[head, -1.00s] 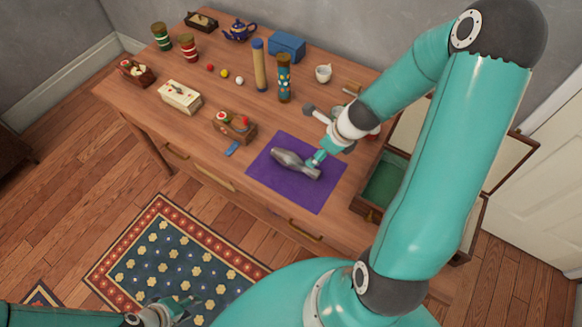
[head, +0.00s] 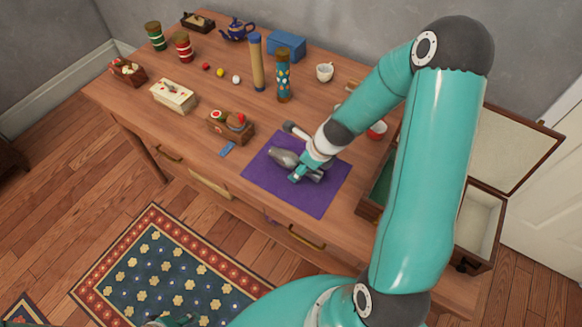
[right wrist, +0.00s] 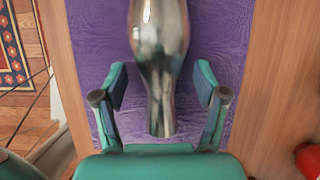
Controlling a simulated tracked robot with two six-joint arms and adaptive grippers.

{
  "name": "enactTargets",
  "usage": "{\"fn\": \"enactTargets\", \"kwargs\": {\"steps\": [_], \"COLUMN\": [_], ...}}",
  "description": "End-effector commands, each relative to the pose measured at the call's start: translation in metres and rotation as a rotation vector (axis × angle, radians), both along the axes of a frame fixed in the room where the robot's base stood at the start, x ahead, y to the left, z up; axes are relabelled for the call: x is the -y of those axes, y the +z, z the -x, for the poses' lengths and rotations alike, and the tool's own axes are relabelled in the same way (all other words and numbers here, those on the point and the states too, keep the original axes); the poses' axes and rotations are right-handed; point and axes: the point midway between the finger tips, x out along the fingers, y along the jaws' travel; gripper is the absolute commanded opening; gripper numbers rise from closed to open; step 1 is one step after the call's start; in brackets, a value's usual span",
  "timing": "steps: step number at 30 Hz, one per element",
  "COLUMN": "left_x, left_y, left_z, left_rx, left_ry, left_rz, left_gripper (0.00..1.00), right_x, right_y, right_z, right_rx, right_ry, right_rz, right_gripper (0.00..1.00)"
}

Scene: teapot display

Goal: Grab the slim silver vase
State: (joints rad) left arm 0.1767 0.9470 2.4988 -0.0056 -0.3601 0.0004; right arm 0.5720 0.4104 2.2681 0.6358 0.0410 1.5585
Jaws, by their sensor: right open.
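The slim silver vase (head: 283,158) lies on its side on a purple cloth (head: 300,200). It also shows in the right wrist view (right wrist: 159,45), its wide body at the top and its narrower neck between my fingers. My right gripper (right wrist: 161,80) is open, with one finger on each side of the neck and visible gaps on both sides. In the head view my right gripper (head: 304,170) covers part of the vase's right end. My left gripper (head: 172,321) is only partly in view at the bottom edge, and its fingers are unclear.
A small wooden box (head: 232,131) and a blue item (head: 227,149) are left of the cloth. A patterned cylinder (head: 284,75) stands behind it. A red-and-white cup (head: 377,130) and an open case (head: 480,220) are to the right.

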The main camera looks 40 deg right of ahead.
Motion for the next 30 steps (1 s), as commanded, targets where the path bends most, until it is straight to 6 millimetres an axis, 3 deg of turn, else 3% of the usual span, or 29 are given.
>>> {"fn": "enactTargets", "kwargs": {"steps": [5, 18, 30], "left_x": [0.0, 0.0, 0.0], "left_y": [0.0012, 0.0012, 0.0055], "left_z": [-0.0001, -0.0002, -0.0001], "left_rx": [0.0, 0.0, 0.0], "left_ry": [0.0, 0.0, 0.0], "left_rz": [0.0, 0.0, 0.0], "left_gripper": [0.4, 0.4, 0.4], "right_x": [0.0, -0.0001, 0.0003], "right_y": [0.0013, 0.0013, 0.0058], "right_z": [-0.0002, 0.0, -0.0001], "right_rx": [0.0, 0.0, 0.001], "right_ry": [0.001, 0.0, -0.001], "right_rz": [0.001, 0.0, 0.0], "right_gripper": [0.72, 0.0, 0.0]}}
